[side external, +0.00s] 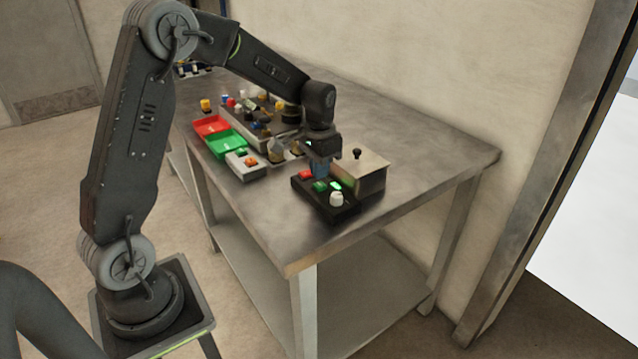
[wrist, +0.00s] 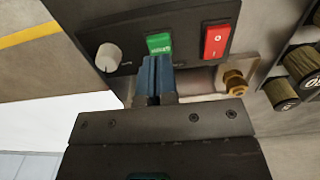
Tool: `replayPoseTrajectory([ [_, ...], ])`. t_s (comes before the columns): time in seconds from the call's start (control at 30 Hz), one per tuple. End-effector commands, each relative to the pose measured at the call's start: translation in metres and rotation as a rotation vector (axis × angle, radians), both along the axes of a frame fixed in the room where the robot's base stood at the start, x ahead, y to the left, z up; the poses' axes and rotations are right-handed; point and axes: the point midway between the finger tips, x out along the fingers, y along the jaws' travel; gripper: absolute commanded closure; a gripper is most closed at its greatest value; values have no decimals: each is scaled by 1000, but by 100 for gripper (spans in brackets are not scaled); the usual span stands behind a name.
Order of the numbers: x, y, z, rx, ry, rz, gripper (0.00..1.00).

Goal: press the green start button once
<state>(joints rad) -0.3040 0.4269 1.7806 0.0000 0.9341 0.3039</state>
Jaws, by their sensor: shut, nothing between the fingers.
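The green start button (wrist: 160,43) is on the face of a black control box (side external: 325,205), between a red rocker switch (wrist: 215,40) and a pale knob (wrist: 108,57). My gripper (wrist: 157,62) is shut and empty, its blue fingers together. In the wrist view the fingertips are at the button's near edge; I cannot tell whether they touch it. In the side view my gripper (side external: 321,172) is low over the box. Two green patches show there, one bright (side external: 336,185); the fingers partly cover this area.
A metal box with a black knob (side external: 366,170) stands right behind the control box. A white box with an orange button (side external: 246,165), green tray (side external: 225,143) and red tray (side external: 212,125) lie to the left. The metal table (side external: 430,150) is clear at right.

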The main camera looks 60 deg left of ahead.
Motion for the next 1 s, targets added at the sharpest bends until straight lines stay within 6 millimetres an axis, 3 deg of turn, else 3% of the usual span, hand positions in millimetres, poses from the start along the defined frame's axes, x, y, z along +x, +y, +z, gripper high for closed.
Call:
replayPoseTrajectory([
  [1.0, 0, 0, -10, 0, 0, 0, 100],
])
